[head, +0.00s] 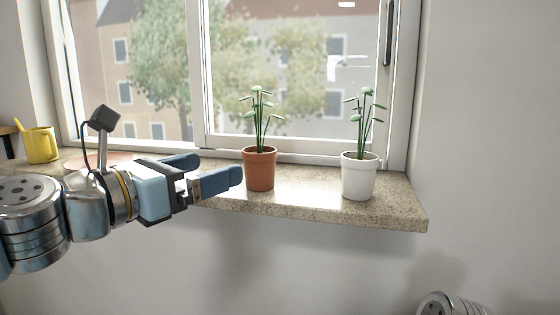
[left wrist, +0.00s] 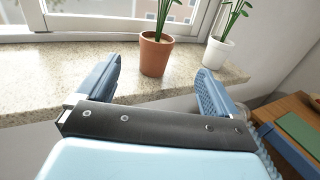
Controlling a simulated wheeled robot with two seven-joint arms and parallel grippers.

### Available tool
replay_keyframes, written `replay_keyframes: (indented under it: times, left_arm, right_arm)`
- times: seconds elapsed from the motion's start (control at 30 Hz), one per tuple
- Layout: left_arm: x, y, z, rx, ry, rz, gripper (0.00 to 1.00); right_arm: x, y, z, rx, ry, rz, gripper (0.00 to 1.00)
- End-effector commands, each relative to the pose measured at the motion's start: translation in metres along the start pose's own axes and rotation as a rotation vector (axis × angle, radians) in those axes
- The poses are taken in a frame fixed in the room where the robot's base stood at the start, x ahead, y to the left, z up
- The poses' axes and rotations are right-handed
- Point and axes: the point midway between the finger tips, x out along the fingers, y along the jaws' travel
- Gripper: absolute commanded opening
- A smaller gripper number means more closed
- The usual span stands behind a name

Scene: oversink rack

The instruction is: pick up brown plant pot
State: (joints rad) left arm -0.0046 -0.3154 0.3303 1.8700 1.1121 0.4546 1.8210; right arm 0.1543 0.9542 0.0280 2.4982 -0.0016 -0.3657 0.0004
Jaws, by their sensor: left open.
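The brown plant pot (head: 259,170) is terracotta-coloured, holds a green plant and stands upright on the stone windowsill. In the left wrist view the brown pot (left wrist: 155,55) stands ahead of and between my open fingers, apart from them. My left gripper (head: 213,172) is open and empty, just left of the pot in the head view, with its fingers pointing toward it. The left gripper's fingers also show in the left wrist view (left wrist: 158,88). My right gripper is not in view.
A white pot (head: 359,178) with a similar plant stands to the right on the windowsill (head: 398,208). A yellow mug (head: 41,146) stands at the far left, and a pinkish plate (head: 95,160) lies behind my left arm. The window is behind the pots.

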Motion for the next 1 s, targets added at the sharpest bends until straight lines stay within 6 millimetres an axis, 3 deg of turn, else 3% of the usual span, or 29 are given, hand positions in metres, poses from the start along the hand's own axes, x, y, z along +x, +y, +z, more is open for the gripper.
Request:
replay_keyframes:
  times: [0.13, 0.4, 1.0]
  left_arm:
    - [0.015, -0.001, 0.001, -0.002, 0.000, -0.003, 0.94]
    - [0.070, 0.000, 0.001, -0.002, 0.001, -0.003, 0.94]
    - [0.137, 0.005, 0.002, -0.001, -0.001, 0.001, 0.94]
  right_arm:
    - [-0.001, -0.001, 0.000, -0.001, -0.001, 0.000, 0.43]
    - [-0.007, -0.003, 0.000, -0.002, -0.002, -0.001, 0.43]
    - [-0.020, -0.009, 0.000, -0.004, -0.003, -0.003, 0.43]
